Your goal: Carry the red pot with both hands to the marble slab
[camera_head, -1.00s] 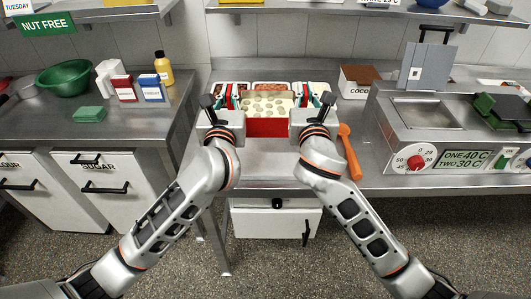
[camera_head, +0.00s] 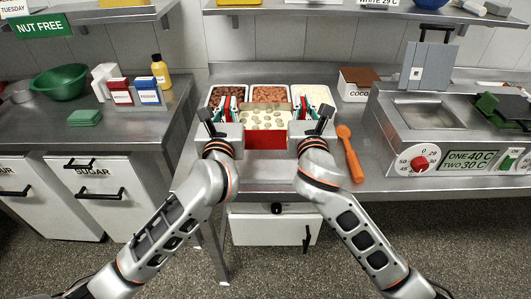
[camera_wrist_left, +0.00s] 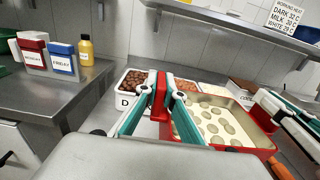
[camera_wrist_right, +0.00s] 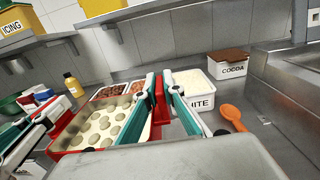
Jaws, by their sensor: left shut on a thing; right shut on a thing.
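The red pot (camera_head: 266,141) is a rectangular red vessel with a cream inside dotted with pale round shapes. It is at the middle of the steel counter in the head view, level, in front of three bins. My left gripper (camera_head: 226,105) is shut on its left side, at a red grip part seen in the left wrist view (camera_wrist_left: 160,97). My right gripper (camera_head: 305,105) is shut on its right side, at a red part seen in the right wrist view (camera_wrist_right: 158,98). Whether the pot touches the counter is unclear. I cannot make out a marble slab.
Bins of dark (camera_head: 216,93), brown (camera_head: 270,95) and white pieces (camera_head: 313,96) stand behind the pot. An orange spoon (camera_head: 349,152) lies to its right, near the warming unit (camera_head: 440,125). A cocoa box (camera_head: 358,84) is behind. The left counter holds a green bowl (camera_head: 59,82).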

